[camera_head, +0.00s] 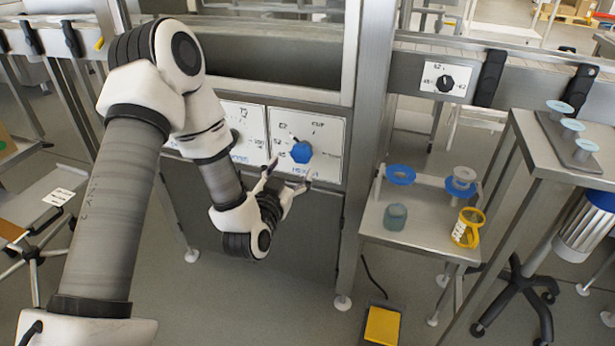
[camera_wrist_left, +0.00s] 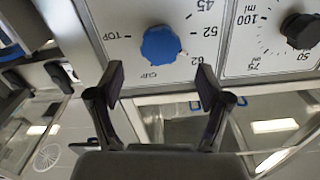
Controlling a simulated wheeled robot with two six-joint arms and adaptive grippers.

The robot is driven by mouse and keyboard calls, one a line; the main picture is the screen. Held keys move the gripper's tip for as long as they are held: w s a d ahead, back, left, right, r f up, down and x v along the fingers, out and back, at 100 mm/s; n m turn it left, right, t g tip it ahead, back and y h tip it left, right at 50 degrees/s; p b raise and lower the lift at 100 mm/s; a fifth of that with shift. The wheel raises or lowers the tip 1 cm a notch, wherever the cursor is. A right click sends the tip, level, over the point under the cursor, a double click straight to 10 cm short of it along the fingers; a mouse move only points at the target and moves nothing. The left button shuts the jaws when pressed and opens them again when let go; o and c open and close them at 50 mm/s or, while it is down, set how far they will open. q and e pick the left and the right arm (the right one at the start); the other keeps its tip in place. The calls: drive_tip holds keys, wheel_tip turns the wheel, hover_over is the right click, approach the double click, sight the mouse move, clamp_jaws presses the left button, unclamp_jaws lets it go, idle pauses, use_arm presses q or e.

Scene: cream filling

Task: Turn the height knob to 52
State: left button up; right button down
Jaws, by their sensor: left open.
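The height knob (camera_head: 301,152) is a faceted blue knob on a white dial plate (camera_head: 326,132) on the machine front. In the left wrist view the knob (camera_wrist_left: 161,45) is seen with marks TOP, 45, 52, 62 and CUP around it. My left gripper (camera_head: 287,176) is open and empty, just below and in front of the knob. In the left wrist view its fingers (camera_wrist_left: 160,77) stand apart on either side of the knob's line, not touching it. My right gripper is not in view.
A black knob (camera_wrist_left: 299,30) with an ml scale sits on the neighbouring plate. Another black dial (camera_head: 445,83) is on the rail at right. A small metal table (camera_head: 420,228) right of the machine holds a yellow-handled jug (camera_head: 468,228) and blue rings. A yellow pedal (camera_head: 382,325) lies on the floor.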

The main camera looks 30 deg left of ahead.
sight(300, 154)
use_arm(q)
drive_tip(key=x, duration=0.7)
drive_tip(key=shift+w+r+b, duration=0.2)
drive_tip(key=shift+w+b, duration=0.05)
drive_tip(key=shift+b, duration=0.15)
drive_tip(key=c, duration=1.2)
